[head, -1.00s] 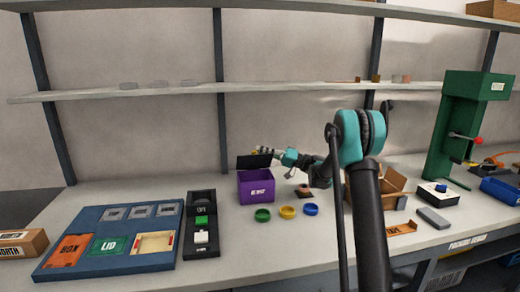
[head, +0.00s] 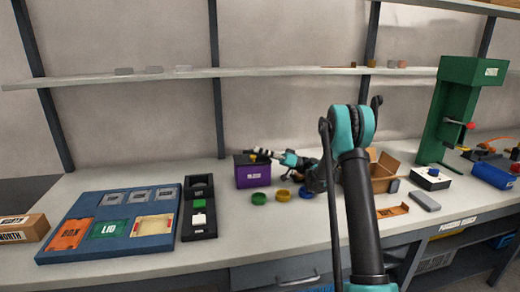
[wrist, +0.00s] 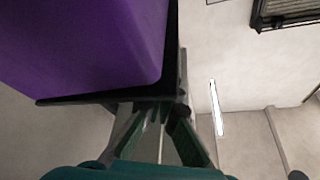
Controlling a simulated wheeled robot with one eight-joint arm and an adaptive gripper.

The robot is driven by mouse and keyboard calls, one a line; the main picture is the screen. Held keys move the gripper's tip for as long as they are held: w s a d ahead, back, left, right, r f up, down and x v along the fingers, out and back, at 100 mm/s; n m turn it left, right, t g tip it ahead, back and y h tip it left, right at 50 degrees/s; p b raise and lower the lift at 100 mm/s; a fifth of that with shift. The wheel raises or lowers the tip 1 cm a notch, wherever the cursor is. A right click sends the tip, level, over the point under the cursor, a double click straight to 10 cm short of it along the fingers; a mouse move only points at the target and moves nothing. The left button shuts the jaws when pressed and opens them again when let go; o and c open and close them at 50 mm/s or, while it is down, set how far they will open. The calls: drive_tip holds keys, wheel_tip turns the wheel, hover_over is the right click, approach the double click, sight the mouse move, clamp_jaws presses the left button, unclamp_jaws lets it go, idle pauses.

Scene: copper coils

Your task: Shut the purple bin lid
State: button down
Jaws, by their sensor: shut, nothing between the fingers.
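The purple bin (head: 253,175) stands on the bench left of my arm, with a pale label on its front. Its dark lid (head: 240,158) lies low and about level across the bin's top; I cannot tell whether a thin gap is left. My gripper (head: 251,152) is shut and empty, at the lid's top. In the wrist view the purple bin (wrist: 90,45) fills the upper left, with the dark lid (wrist: 75,98) along its edge. My gripper's fingers (wrist: 158,108) are right by the lid, seemingly touching it. The bin's inside is hidden.
Green (head: 258,198), yellow (head: 283,196) and blue (head: 306,193) rings lie in front of the bin. A black switch panel (head: 199,218) and a blue tray (head: 75,212) are to the left. An open cardboard box (head: 383,178) stands right of my arm.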

drive_tip(key=shift+s+f, duration=0.15)
drive_tip(key=shift+f, duration=0.1)
idle(0.5)
